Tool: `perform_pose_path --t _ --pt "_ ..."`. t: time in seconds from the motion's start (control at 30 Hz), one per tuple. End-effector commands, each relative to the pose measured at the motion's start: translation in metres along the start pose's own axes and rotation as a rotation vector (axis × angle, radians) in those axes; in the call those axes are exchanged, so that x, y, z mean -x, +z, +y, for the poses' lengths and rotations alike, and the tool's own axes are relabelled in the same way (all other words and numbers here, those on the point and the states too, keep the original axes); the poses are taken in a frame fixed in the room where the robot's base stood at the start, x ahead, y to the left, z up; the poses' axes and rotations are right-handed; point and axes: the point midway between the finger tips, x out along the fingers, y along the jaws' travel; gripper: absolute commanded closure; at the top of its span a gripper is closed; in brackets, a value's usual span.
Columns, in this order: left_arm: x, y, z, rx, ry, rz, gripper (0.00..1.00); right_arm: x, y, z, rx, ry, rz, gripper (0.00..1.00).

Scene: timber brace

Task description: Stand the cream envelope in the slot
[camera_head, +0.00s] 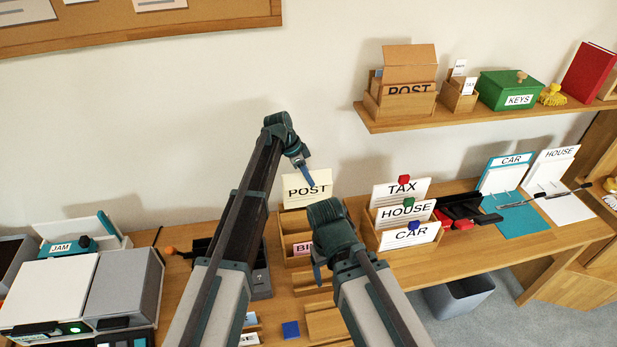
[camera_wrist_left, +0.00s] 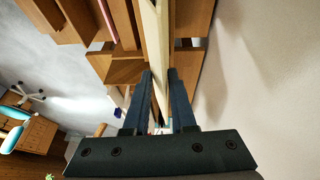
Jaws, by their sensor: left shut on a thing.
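The cream envelope (camera_head: 312,200), marked POST, stands upright at the back of a wooden letter rack (camera_head: 292,222). Its lower edge meets the rack's rear compartment; I cannot tell how deep it sits. My left gripper (camera_head: 308,178) is shut on the envelope's top edge. In the left wrist view the envelope shows edge-on as a pale strip (camera_wrist_left: 156,45) between the fingers of the left gripper (camera_wrist_left: 160,75). My right gripper (camera_head: 318,274) hangs in front of the rack, its fingers mostly hidden by its own wrist.
A second rack with TAX, HOUSE and CAR cards (camera_head: 408,236) stands right of the envelope. A pink-labelled card (camera_head: 302,248) sits in the nearer part of the letter rack. A shelf (camera_head: 440,118) holds boxes above. A blue block (camera_head: 290,330) lies near the front.

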Motion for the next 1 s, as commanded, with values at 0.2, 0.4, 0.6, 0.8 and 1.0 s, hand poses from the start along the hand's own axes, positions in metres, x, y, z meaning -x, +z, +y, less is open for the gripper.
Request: perform_pose_path --t 0.2,0.4,0.6,0.8,1.0 --pt "-0.006 0.002 0.000 0.000 0.000 0.000 1.00 -0.006 0.000 -0.001 0.000 0.000 0.000 0.26" --pt "-0.013 0.005 -0.001 0.000 0.000 0.000 1.00 -0.014 -0.001 -0.001 0.000 0.000 0.000 0.26" --pt "-0.020 0.008 -0.002 0.000 0.000 0.000 1.00 -0.022 -0.001 -0.002 0.000 0.000 0.000 0.26" --pt "-0.027 0.011 -0.002 0.000 0.000 0.000 1.00 -0.029 -0.002 -0.003 0.000 0.000 0.000 0.26" --pt "-0.034 0.014 -0.003 0.000 0.000 0.000 1.00 -0.037 -0.002 -0.004 0.000 0.000 0.000 0.26"
